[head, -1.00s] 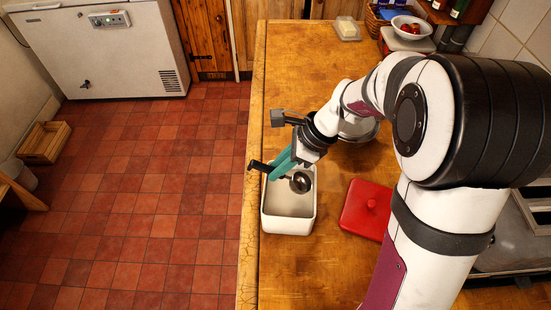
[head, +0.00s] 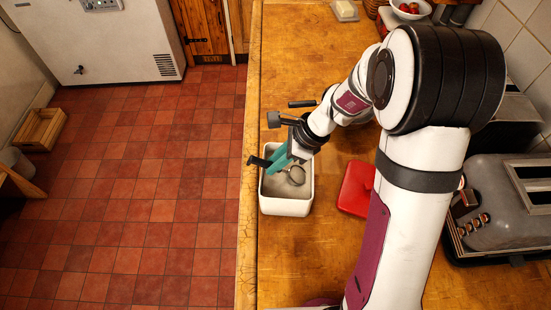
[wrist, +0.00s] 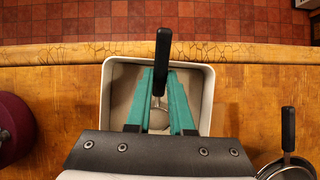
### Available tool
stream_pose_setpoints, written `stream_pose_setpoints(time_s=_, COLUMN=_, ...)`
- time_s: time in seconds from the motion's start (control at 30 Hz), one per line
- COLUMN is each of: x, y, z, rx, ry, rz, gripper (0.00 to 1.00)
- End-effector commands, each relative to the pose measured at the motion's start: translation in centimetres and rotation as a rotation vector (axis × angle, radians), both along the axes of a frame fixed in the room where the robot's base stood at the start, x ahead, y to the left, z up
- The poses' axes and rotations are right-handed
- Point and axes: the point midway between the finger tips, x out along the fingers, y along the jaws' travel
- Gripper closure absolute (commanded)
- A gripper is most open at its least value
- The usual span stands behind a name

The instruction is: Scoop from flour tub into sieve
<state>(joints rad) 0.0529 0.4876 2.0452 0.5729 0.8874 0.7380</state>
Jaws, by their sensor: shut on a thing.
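The white flour tub (head: 287,207) stands open on the wooden counter near its left edge; pale flour shows inside in the wrist view. My gripper (head: 277,163), with teal fingers, is shut on the black handle of a metal scoop (head: 295,175). The scoop's bowl is inside the tub's opening, at or near the flour; contact is hard to tell. In the wrist view the scoop's handle (wrist: 163,60) points toward the counter edge between the fingers. The sieve (wrist: 287,168) sits at the lower right of the wrist view, partly cut off; my arm mostly hides it in the head view.
A red lid (head: 356,188) lies right of the tub. A toaster (head: 500,205) stands at the far right. A butter dish (head: 345,11) and a bowl of red fruit (head: 410,10) are at the back. The counter in front of the tub is largely clear.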

Motion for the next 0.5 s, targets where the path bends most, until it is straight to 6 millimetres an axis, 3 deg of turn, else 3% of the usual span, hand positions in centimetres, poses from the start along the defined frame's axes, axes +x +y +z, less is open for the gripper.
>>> stream_pose_setpoints(time_s=0.37, x=0.0, y=0.0, z=0.1, rx=0.0, ry=-0.001, rz=0.0, gripper=1.0)
stream_pose_setpoints(time_s=0.5, x=0.1, y=0.0, z=1.7, rx=0.001, ry=-0.004, rz=0.001, gripper=1.0)
